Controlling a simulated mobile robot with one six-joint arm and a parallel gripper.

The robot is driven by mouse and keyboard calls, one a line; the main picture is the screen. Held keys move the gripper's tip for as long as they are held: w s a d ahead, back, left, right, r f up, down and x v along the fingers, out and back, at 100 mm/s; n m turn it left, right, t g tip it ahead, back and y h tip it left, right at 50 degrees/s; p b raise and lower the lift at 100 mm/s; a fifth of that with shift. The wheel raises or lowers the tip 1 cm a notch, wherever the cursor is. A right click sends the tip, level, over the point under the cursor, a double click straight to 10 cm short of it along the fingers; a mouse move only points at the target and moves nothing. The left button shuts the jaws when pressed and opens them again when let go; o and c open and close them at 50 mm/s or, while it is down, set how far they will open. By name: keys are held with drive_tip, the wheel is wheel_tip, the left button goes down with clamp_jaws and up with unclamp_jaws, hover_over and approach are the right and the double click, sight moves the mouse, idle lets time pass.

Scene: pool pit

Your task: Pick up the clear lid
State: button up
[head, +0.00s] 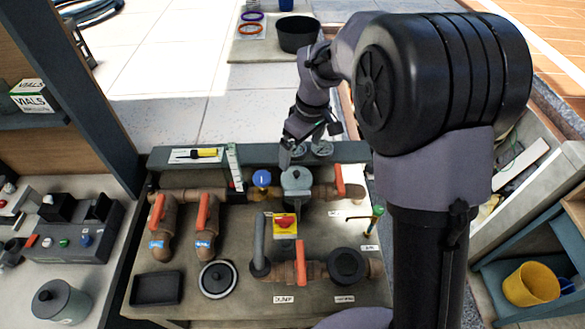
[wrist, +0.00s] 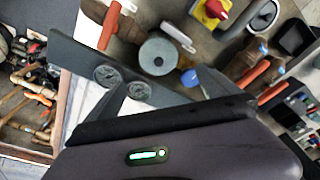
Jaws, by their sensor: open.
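No plainly see-through lid stands out. A round disc with a pale rim, dark middle and dark knob (head: 217,278) lies flat at the front of the bench and may be the clear lid. A grey-green round cap with a small centre knob (head: 297,176) tops the pump housing at the back; it also shows in the wrist view (wrist: 158,56). My gripper (head: 306,138) is open and empty above the bench's back edge, by two round gauges. In the wrist view my gripper (wrist: 160,88) hangs beside the grey cap, apart from the front disc.
Red-handled valves (head: 206,212) and brown pipes crowd the bench. A black tray (head: 157,288) sits left of the disc, and a black round cap (head: 346,266) right. A grey-green pot (head: 60,301) stands on the left counter. A yellow bucket (head: 526,284) is at right.

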hover_over(297, 173)
drive_tip(key=f, duration=0.3)
drive_tip(key=f+b, duration=0.1)
drive_tip(key=f, duration=0.2)
drive_tip(key=shift+s+d, duration=0.1)
drive_tip(key=shift+s, duration=0.1)
wheel_tip(297, 173, down, 5)
drive_tip(key=shift+w+r+b, duration=0.1)
drive_tip(key=shift+w+b, duration=0.05)
drive_tip(key=shift+b, duration=0.3)
drive_tip(key=shift+w+f, duration=0.1)
drive_tip(key=shift+f, duration=0.3)
drive_tip(key=shift+r, duration=0.1)
drive_tip(key=shift+c, duration=0.2)
drive_tip(key=c, duration=1.3)
